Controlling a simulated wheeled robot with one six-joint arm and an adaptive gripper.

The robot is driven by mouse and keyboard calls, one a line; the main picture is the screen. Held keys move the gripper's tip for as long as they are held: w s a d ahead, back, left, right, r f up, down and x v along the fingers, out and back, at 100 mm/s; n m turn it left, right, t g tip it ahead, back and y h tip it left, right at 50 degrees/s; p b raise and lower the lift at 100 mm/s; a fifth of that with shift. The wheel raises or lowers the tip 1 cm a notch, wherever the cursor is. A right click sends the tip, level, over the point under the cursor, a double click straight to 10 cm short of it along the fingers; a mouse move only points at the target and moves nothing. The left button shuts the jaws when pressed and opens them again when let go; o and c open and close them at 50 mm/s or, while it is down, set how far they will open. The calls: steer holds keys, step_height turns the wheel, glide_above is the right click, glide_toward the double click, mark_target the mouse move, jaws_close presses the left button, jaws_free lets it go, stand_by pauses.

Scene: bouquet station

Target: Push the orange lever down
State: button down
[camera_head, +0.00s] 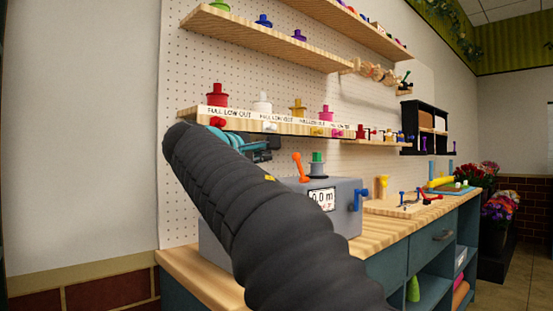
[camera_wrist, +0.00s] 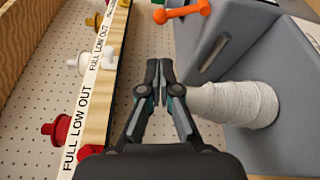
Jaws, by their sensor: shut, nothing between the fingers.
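The orange lever (camera_head: 300,168) stands up from the top of a grey box (camera_head: 340,196), leaning slightly left in the head view. In the wrist view the orange lever (camera_wrist: 182,13) lies near the top edge, beyond my fingertips and slightly right. My gripper (camera_wrist: 160,66) is shut and empty, apart from the lever. In the head view my gripper (camera_head: 266,146) is left of the lever, just below the shelf; my arm hides part of it and of the box.
A shelf (camera_head: 290,126) labelled FULL, LOW, OUT with coloured knobs runs close beside my gripper. A white spool (camera_wrist: 235,103) sits against the box, right of my fingers. A blue crank (camera_head: 358,197) juts from the box. The wooden bench (camera_head: 400,232) holds small tools farther right.

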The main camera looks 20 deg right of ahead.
steer(key=p+x, duration=0.1)
steer(key=x, duration=0.8)
steer(key=shift+w+d, duration=0.3)
steer(key=shift+s+d+f, duration=0.1)
steer(key=shift+s+d, duration=0.05)
stand_by(0.3)
